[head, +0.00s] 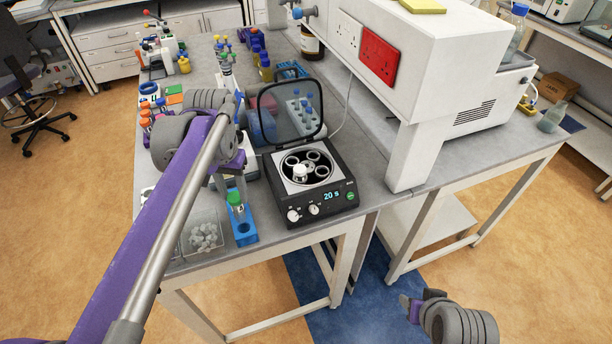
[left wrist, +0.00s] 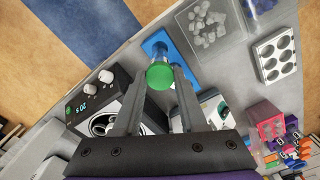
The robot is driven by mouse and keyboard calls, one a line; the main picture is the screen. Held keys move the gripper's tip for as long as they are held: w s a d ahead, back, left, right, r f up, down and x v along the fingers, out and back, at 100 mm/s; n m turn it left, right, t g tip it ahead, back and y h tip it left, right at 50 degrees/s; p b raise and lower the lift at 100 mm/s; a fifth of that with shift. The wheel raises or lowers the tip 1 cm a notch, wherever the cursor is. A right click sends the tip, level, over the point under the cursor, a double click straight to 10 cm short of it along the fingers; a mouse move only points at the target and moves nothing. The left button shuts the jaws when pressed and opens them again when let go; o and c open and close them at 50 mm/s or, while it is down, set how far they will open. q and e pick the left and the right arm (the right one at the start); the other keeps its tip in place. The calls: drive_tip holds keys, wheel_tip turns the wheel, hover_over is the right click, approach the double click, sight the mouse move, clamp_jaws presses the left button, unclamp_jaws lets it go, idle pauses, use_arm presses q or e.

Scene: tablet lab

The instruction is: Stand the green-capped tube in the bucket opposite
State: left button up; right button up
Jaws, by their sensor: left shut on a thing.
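My left gripper (head: 237,188) is shut on the green-capped tube (head: 234,198), holding it upright by the top. In the left wrist view the green cap (left wrist: 160,75) sits between the two fingers. The clear body is just above or in the small blue rack (head: 243,238); I cannot tell whether its lower end is still in a hole. The black centrifuge (head: 325,202) stands to the right with its lid (head: 285,112) up. Its rotor shows several round buckets, and a white-capped tube (head: 300,171) sits in one. Part of my right arm shows low right; its fingers are unclear (head: 410,308).
A clear tray of pale pieces (head: 203,236) lies left of the rack. Behind are a blue-capped tube rack (head: 302,112) and several coloured bottles. A white cabinet with a red socket plate (head: 379,58) stands right of the centrifuge.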

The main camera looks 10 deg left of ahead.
use_arm(q)
wheel_tip(320, 180, up, 7)
drive_tip(key=p, duration=0.2)
drive_tip(key=shift+w+f+p, duration=0.15)
drive_tip(key=shift+f+p, duration=0.05)
drive_tip(key=shift+p, duration=0.1)
drive_tip(key=shift+w+r, duration=0.1)
drive_tip(key=shift+s, duration=0.35)
drive_tip(key=w+d, duration=0.7)
drive_tip(key=w, duration=0.5)
drive_tip(key=w+d, duration=0.7)
drive_tip(key=w, duration=0.5)
drive_tip(key=shift+w, duration=0.4)
use_arm(e)
drive_tip(key=shift+t, duration=0.3)
drive_tip(key=w+r, duration=0.1)
drive_tip(key=r, duration=0.1)
drive_tip(key=w+r, duration=0.1)
drive_tip(key=shift+w+r, duration=0.1)
drive_tip(key=shift+r, duration=0.3)
